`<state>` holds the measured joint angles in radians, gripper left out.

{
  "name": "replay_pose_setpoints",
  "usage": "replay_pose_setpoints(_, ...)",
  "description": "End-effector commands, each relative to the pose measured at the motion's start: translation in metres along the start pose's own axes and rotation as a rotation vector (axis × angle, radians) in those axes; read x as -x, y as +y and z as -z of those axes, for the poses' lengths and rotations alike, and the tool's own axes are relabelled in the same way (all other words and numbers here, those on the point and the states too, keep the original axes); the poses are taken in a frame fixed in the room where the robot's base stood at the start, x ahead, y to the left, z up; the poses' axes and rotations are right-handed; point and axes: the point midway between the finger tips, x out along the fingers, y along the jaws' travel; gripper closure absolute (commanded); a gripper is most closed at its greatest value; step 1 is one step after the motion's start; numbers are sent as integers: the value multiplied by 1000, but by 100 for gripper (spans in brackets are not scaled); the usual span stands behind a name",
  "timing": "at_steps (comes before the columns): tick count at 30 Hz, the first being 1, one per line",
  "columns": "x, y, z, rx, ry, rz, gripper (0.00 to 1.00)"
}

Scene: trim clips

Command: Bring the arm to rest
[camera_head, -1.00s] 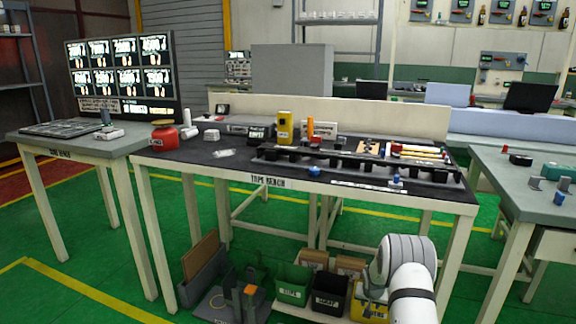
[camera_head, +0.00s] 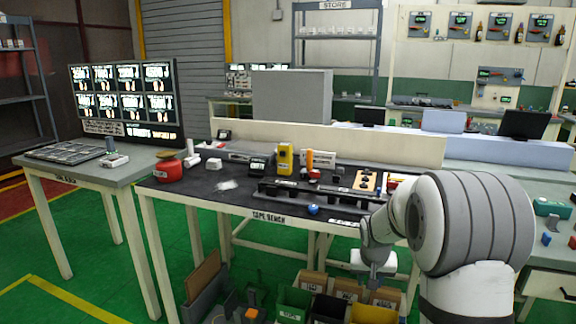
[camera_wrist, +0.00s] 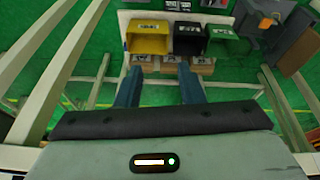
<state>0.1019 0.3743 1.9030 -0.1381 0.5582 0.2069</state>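My arm rises at the right of the head view, folded in front of the tape bench (camera_head: 262,217). My gripper hangs low before the bench's front edge in the head view, where its fingers are hard to make out. In the wrist view my gripper (camera_wrist: 160,88) shows two blue-grey fingers set well apart, with nothing between them. It points down toward the bins under the bench and touches nothing that I can see.
A yellow bin (camera_wrist: 147,45), a black bin (camera_wrist: 188,48) and a green bin (camera_wrist: 222,47) stand under the bench. A side table (camera_head: 75,170) with a lit board (camera_head: 125,100) stands at left. Green floor lies open between them.

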Motion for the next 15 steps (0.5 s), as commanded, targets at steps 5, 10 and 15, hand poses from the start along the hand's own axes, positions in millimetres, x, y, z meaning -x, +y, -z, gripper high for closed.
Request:
replay_pose_setpoints(5, 113, -3, -40, 43, -16, 17, 65)
replay_pose_setpoints(10, 193, -3, -90, 87, -37, 36, 65)
replay_pose_setpoints(15, 259, -1, -146, 132, -58, 59, 65)
